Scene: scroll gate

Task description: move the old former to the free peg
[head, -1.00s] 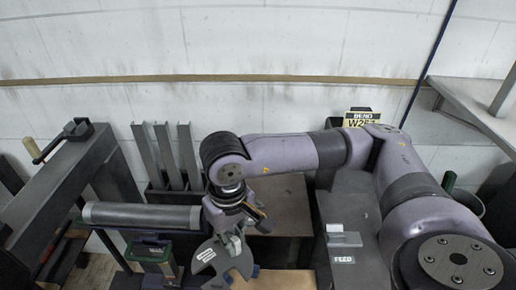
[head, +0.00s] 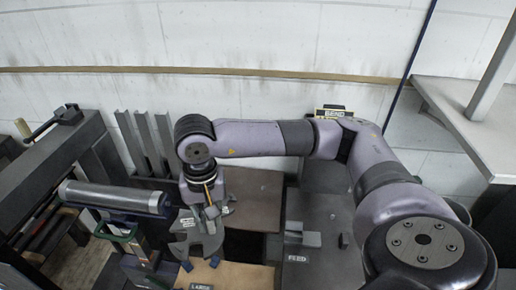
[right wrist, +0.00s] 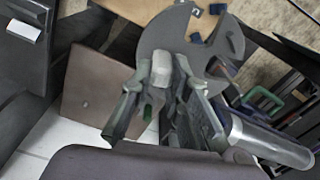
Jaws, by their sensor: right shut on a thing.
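The old former appears to be the grey notched disc (head: 207,243), with a white label on its left part. My right gripper (head: 212,211) points down at its upper edge and is shut on it. In the right wrist view the disc (right wrist: 165,38) lies beyond the fingers, which close around a pale block (right wrist: 161,70) at its edge. The gripper (right wrist: 160,85) covers part of the disc. I cannot tell whether the disc touches anything below. I cannot pick out the free peg with certainty. My left gripper is not in view.
Upright grey bars (head: 145,142) stand behind. A brown plate (head: 253,198) and the FEED bench (head: 325,228) are right.

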